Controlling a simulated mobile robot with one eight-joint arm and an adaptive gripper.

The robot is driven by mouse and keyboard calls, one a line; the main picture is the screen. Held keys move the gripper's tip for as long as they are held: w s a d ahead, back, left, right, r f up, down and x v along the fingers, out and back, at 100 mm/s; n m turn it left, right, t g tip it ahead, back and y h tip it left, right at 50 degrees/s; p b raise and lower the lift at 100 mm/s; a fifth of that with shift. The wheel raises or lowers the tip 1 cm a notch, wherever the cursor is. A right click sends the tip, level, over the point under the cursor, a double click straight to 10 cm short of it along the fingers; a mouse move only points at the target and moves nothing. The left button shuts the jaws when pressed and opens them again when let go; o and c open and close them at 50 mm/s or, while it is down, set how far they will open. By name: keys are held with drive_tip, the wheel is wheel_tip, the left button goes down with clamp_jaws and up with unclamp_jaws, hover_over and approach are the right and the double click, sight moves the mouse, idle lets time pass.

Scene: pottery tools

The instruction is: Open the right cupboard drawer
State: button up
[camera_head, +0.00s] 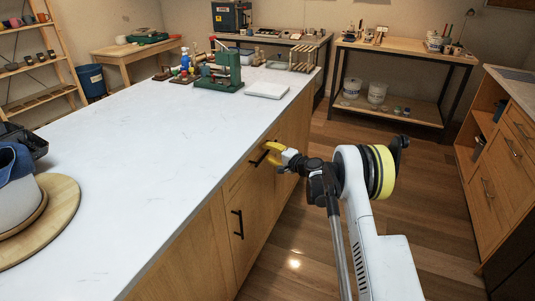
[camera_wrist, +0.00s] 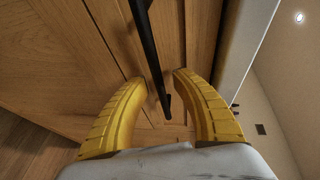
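The wooden cupboard under the white countertop has a drawer front (camera_head: 236,182) with a black bar handle (camera_head: 258,159). The drawer looks closed, flush with the cupboard face. My gripper (camera_head: 275,156) is at the right end of this handle in the head view, its yellow fingers apart. In the wrist view, the black handle (camera_wrist: 151,48) runs between the two yellow fingers of my gripper (camera_wrist: 160,77). One finger is on each side of the bar, with visible gaps, and I see no clear contact. The gripper hides part of the drawer front in the head view.
A door with a vertical black handle (camera_head: 238,224) is below and left of the drawer. The white countertop (camera_head: 130,150) overhangs the cupboard. Another wooden cabinet (camera_head: 495,170) stands at the far right.

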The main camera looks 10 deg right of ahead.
clamp_jaws()
drive_tip(key=shift+s+d, duration=0.1)
drive_tip(key=s+d, duration=1)
drive_tip(key=d, duration=0.4)
drive_tip(key=s+d, duration=1.1)
drive_tip(key=d, duration=0.4)
drive_tip(key=shift+s+d, duration=0.25)
drive_tip(key=shift+d, duration=0.05)
unclamp_jaws()
